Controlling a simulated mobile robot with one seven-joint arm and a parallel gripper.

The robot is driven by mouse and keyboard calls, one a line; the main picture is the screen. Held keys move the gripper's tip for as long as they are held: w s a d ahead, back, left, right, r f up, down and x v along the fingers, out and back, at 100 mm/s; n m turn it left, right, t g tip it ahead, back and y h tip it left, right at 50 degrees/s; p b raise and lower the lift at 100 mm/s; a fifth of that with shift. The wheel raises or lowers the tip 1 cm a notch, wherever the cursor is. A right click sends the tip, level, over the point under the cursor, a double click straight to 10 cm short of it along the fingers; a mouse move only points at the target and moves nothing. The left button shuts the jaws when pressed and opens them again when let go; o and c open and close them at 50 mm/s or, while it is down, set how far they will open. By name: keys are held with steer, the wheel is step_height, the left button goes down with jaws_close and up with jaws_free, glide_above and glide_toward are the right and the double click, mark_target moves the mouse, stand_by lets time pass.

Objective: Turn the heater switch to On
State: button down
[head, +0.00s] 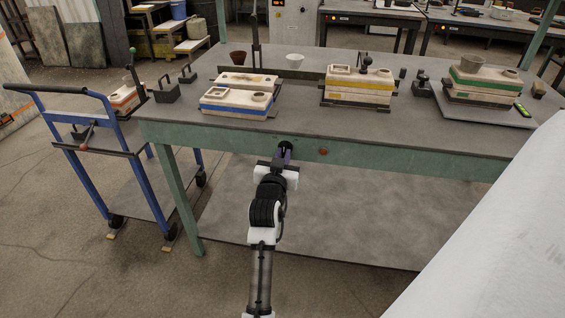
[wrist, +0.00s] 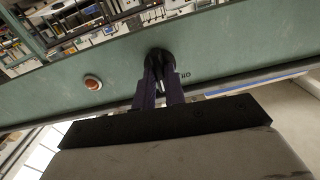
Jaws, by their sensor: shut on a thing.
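The heater switch is a round black knob (wrist: 158,56) on the green front rail of the table. It also shows in the head view (head: 286,146), partly behind my gripper. My gripper (head: 284,154) reaches straight to the rail, and its dark fingers (wrist: 160,70) are shut on the knob. A light mark shows on the knob between the fingers. Small lettering, part of it hard to read, is on the rail to the right of the knob in the wrist view. Most of the knob's sides are hidden by the fingers.
A red-orange button (head: 323,151) sits on the rail beside the knob; it also shows in the wrist view (wrist: 93,82). The grey tabletop (head: 300,120) holds several layered mould blocks. A blue-framed cart (head: 92,125) stands at the left. The floor before the rail is clear.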

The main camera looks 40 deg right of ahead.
steer(key=m+b, duration=0.2)
steer(key=m, duration=0.2)
steer(key=shift+f+m+b, duration=0.15)
steer(key=shift+m+b, duration=0.15)
steer(key=shift+b, duration=0.1)
steer(key=shift+m+b, duration=0.9)
steer(key=shift+m, duration=1.1)
steer(key=c, duration=1.5)
jaws_free()
steer(key=shift+o, duration=0.2)
steer(key=shift+r, duration=0.2)
step_height(320, 180, up, 20)
steer(key=p, duration=0.1)
steer(key=shift+f, duration=0.1)
